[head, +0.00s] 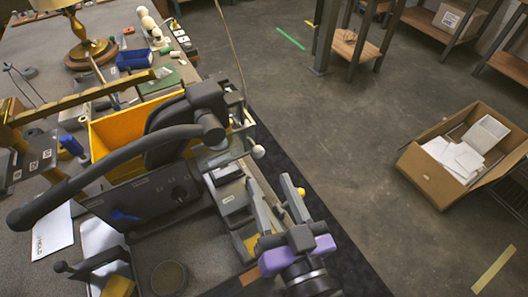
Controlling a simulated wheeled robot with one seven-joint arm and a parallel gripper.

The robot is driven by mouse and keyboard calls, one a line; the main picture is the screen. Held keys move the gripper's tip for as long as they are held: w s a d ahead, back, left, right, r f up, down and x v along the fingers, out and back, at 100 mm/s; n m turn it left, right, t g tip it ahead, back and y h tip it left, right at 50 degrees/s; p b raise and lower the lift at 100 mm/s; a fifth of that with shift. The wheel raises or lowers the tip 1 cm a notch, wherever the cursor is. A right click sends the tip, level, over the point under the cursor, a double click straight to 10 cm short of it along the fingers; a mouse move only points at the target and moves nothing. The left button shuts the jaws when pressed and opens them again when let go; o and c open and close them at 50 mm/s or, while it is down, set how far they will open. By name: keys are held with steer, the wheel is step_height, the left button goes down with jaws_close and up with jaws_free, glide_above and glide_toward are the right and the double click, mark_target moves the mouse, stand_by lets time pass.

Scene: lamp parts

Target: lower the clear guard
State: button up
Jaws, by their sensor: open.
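A dark grey bench machine (158,200) with a long curved handle (105,160) stands on the workbench. I cannot make out the clear guard for sure. A thin pale upright line (232,50) rises behind the machine's right end and may be its edge, but I cannot tell. A small white ball knob (258,152) sticks out at the machine's right side. My gripper (269,182), with a purple body, is at the bench's right edge, below and right of the knob. Its two grey fingers are apart with nothing seen between them, and it appears clear of the machine.
A yellow bin (112,132) stands behind the machine. A brass lamp (82,35) and small parts lie at the back of the bench. An open cardboard box (432,184) with white items is on the floor at right. The floor between is clear.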

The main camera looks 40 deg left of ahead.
steer(key=p+x, duration=0.1)
steer(key=x, duration=0.6)
steer(key=shift+p, duration=0.4)
steer(key=shift+w, duration=0.1)
jaws_close()
stand_by(0.9)
